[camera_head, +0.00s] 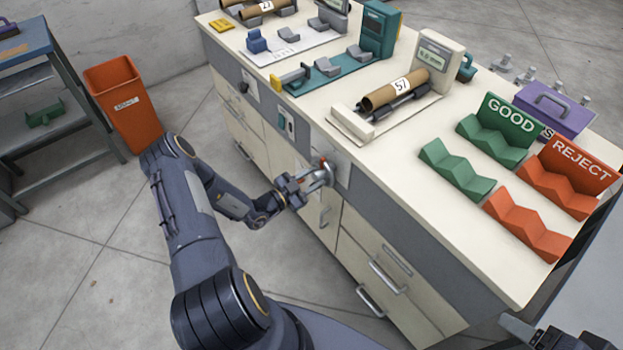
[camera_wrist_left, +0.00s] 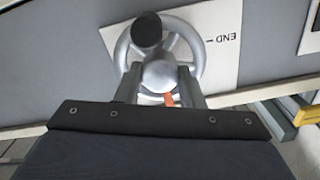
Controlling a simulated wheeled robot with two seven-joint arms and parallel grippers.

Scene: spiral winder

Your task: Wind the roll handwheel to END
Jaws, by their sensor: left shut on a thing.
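The silver handwheel (camera_head: 324,174) sits on a pale plate on the bench's front panel. In the left wrist view the handwheel (camera_wrist_left: 125,48) shows spokes, a round hub and a black knob (camera_wrist_left: 147,30) at its upper left. An END label (camera_wrist_left: 222,38) with a short mark reads upside down to the wheel's right. An orange pointer (camera_wrist_left: 168,100) shows below the hub, partly hidden. My left gripper (camera_wrist_left: 160,84) is shut on the handwheel, its fingers either side of the hub. A dark part of my right arm, perhaps its gripper (camera_head: 548,336), shows at the lower right; its jaws are unclear.
On the bench top (camera_head: 400,165) a brown tube (camera_head: 395,90) marked 57 lies by a grey display unit (camera_head: 435,62). Green GOOD racks (camera_head: 457,168) and orange REJECT racks (camera_head: 528,222) stand to the right. Drawer handles (camera_head: 385,277) project below the wheel. An orange bin (camera_head: 125,105) stands left.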

